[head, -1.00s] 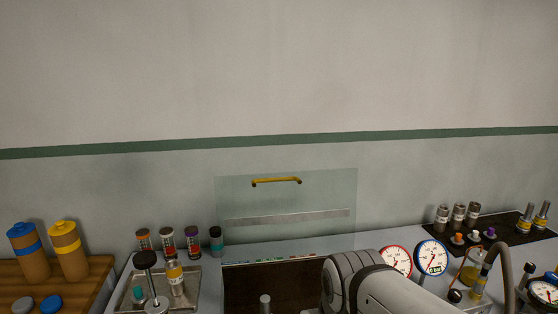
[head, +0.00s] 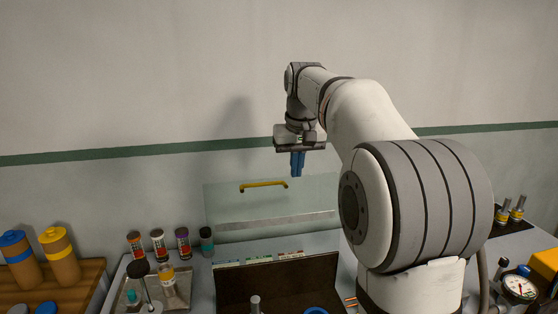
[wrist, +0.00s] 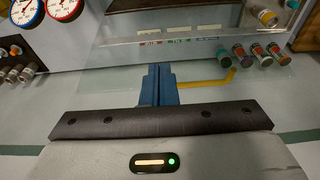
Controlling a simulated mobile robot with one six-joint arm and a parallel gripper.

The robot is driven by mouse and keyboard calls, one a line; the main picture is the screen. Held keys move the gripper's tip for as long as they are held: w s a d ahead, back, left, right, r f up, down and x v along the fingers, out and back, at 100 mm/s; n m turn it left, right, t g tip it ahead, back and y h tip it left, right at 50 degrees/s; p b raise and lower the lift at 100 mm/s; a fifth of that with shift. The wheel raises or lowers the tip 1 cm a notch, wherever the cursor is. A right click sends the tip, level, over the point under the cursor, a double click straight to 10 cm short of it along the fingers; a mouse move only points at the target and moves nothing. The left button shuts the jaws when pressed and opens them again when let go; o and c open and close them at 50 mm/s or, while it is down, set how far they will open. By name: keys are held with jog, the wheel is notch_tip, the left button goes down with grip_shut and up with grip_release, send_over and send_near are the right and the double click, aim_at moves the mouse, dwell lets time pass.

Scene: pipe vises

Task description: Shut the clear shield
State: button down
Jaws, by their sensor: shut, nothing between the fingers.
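The clear shield (head: 225,205) stands raised and upright at the back of the bench, against the wall, with a grey strip across it and a yellow handle (head: 264,185) near its top edge. Below it is a dark box-like bay (head: 240,285). My gripper (head: 297,163) has blue fingers pointing down, held together and empty, above and to the right of the handle in the head view. In the wrist view the fingers (wrist: 158,84) appear just left of the yellow handle (wrist: 208,82), partly overlapping its near end. I cannot tell whether they touch.
Several small capped jars (head: 158,245) and a metal tray (head: 170,285) stand left of the bay. Two gauges (wrist: 63,8) show at the wrist view's upper left. A wooden board (head: 75,280) with capped bottles is at far left.

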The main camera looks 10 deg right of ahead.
jog(key=w+d+r+p, duration=0.2)
jog(key=w+r, duration=0.2)
jog(key=w, duration=0.7)
notch_tip(320, 180, down, 9)
jog(key=s, duration=0.2)
jog(key=shift+d+r+b, duration=0.15)
jog(key=shift+d+b, duration=0.05)
jog(key=shift+b, duration=0.1)
jog(key=shift+s, duration=0.1)
